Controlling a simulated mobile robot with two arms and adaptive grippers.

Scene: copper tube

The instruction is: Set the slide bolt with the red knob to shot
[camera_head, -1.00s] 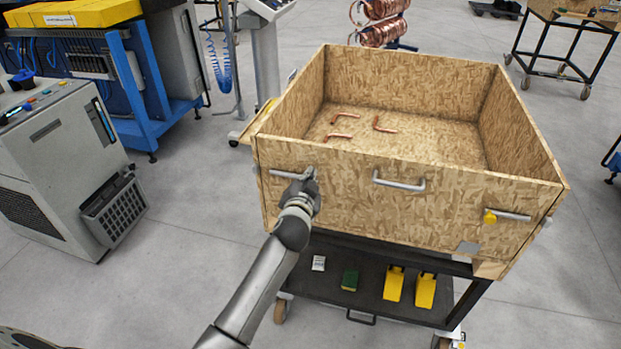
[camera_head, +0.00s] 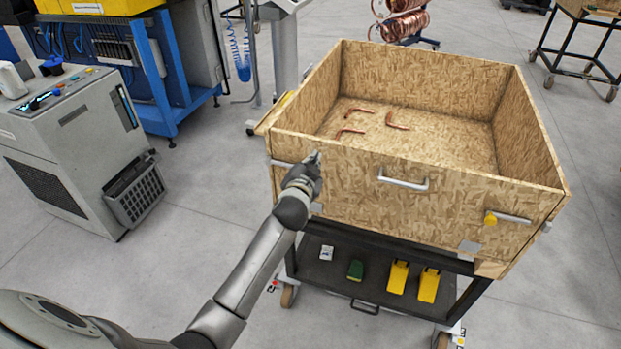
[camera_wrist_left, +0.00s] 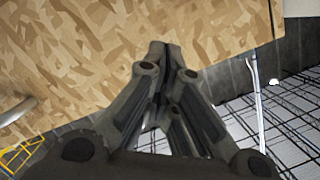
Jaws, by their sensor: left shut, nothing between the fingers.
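A slide bolt (camera_head: 282,163) is on the left part of the crate's front panel. Only a short grey length of its bar shows beside my left gripper (camera_head: 316,158); the rest is hidden behind it. No red knob shows in either view. A second bolt with a yellow knob (camera_head: 490,218) is at the right end of the same panel. My left gripper is shut and empty in front of the panel. In the left wrist view its closed fingers (camera_wrist_left: 165,50) point at the bare board. My right gripper is not in view.
The chipboard crate (camera_head: 440,213) stands on a black cart (camera_head: 330,272), with several copper elbows (camera_head: 398,121) inside. A grey pull handle (camera_head: 403,183) sits mid-panel. A grey machine (camera_head: 80,150) stands left. Clear floor lies between it and the cart.

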